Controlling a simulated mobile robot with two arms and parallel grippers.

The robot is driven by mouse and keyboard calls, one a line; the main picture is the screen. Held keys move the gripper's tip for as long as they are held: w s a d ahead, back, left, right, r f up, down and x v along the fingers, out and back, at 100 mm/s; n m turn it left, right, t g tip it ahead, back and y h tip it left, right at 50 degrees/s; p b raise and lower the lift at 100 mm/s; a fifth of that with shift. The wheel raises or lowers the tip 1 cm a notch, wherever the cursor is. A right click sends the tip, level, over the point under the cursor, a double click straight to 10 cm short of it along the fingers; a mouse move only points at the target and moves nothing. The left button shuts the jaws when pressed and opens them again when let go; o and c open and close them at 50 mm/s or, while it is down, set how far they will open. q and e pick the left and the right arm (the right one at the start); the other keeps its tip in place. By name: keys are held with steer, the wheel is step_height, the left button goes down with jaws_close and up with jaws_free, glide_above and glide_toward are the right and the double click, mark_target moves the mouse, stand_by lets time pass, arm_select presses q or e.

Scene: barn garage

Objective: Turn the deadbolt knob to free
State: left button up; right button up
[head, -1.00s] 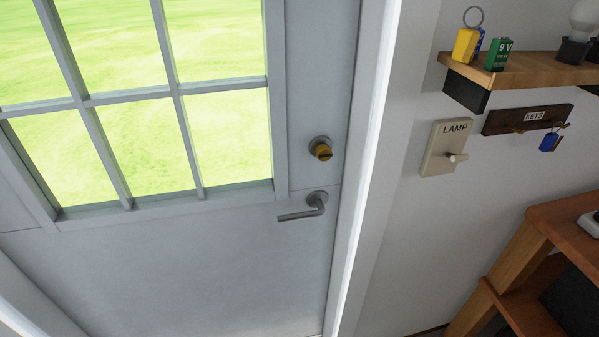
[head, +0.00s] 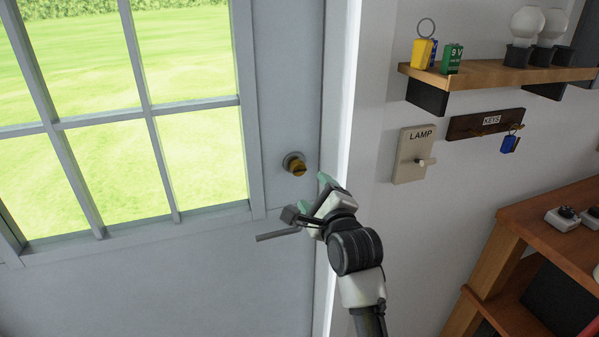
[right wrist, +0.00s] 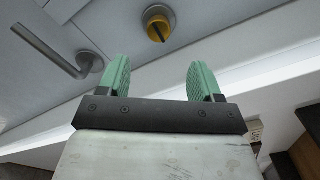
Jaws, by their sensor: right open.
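The deadbolt knob (head: 295,164) is brass-yellow on a round grey plate, on the white door above the lever handle (head: 278,234). In the right wrist view the knob (right wrist: 158,24) shows a dark slot and lies beyond the fingertips, between them in the picture. My right gripper (head: 312,194) is just below and right of the knob, in front of the door, hiding part of the handle. In the right wrist view my right gripper (right wrist: 160,72) has its two green fingers wide apart with nothing between them. My left gripper is out of view.
The door frame (head: 342,120) runs close along the right of the knob. On the wall are a LAMP switch (head: 411,170), a key rack (head: 466,126) and a wooden shelf (head: 490,80) with small items. A wooden stand (head: 525,225) is at lower right.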

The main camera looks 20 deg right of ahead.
mark_target(300, 171)
steer(key=w+p, duration=0.1)
steer(key=w, duration=0.9)
steer(key=shift+w+a+f+p, duration=0.1)
steer(key=shift+w+a+p, duration=0.1)
steer(key=shift+p, duration=0.2)
steer(key=c, duration=0.9)
